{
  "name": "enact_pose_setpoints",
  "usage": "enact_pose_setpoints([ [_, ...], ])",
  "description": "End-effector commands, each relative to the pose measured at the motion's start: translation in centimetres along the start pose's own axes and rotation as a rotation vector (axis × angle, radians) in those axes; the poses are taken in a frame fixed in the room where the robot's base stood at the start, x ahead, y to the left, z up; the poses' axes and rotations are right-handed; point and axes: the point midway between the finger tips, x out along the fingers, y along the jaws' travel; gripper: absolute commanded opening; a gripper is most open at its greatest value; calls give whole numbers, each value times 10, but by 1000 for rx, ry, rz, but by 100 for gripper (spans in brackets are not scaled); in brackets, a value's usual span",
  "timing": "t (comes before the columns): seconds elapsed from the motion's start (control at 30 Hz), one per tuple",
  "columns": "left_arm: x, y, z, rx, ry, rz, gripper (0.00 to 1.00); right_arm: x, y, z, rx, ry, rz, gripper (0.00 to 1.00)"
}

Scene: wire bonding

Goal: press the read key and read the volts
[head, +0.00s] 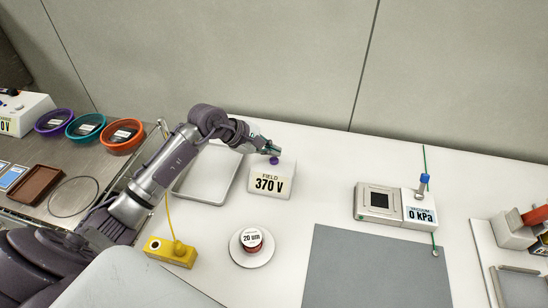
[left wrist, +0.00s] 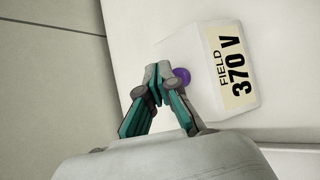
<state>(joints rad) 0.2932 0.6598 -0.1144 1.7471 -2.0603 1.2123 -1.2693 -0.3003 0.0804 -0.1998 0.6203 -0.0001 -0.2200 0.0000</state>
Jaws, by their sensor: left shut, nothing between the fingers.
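The white field meter (head: 271,178) stands on the white table, and its label reads "FIELD 370 V". It also shows in the left wrist view (left wrist: 232,70), turned on its side, with the same reading. A purple round key (left wrist: 182,76) sits on the meter; in the head view the key (head: 274,160) shows just below my fingertips. My left gripper (head: 272,150) is shut and empty, with its tips at the key. In the left wrist view the gripper (left wrist: 158,72) overlaps the key's edge; I cannot tell whether it touches. My right gripper is not in view.
A grey tray (head: 207,174) lies left of the meter under my left arm. A yellow block (head: 170,252) with a cable and a "20 um" spool on a white dish (head: 251,258) stand in front. A "0 kPa" unit (head: 420,208) and grey mat (head: 375,270) are to the right.

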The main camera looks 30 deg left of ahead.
Motion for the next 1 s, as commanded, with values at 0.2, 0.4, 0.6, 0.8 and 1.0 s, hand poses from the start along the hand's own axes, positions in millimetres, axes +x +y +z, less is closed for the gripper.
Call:
enact_pose_setpoints([
  [0.2,0,0,0,0,0,0,0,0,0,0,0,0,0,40],
  [0.4,-7,5,5,1,0,1,0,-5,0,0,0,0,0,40],
  [0.6,-21,15,14,1,2,1,0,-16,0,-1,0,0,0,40],
  [0.8,-34,24,24,1,0,1,0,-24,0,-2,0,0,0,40],
  [1.0,-35,25,25,0,0,0,0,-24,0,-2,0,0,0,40],
])
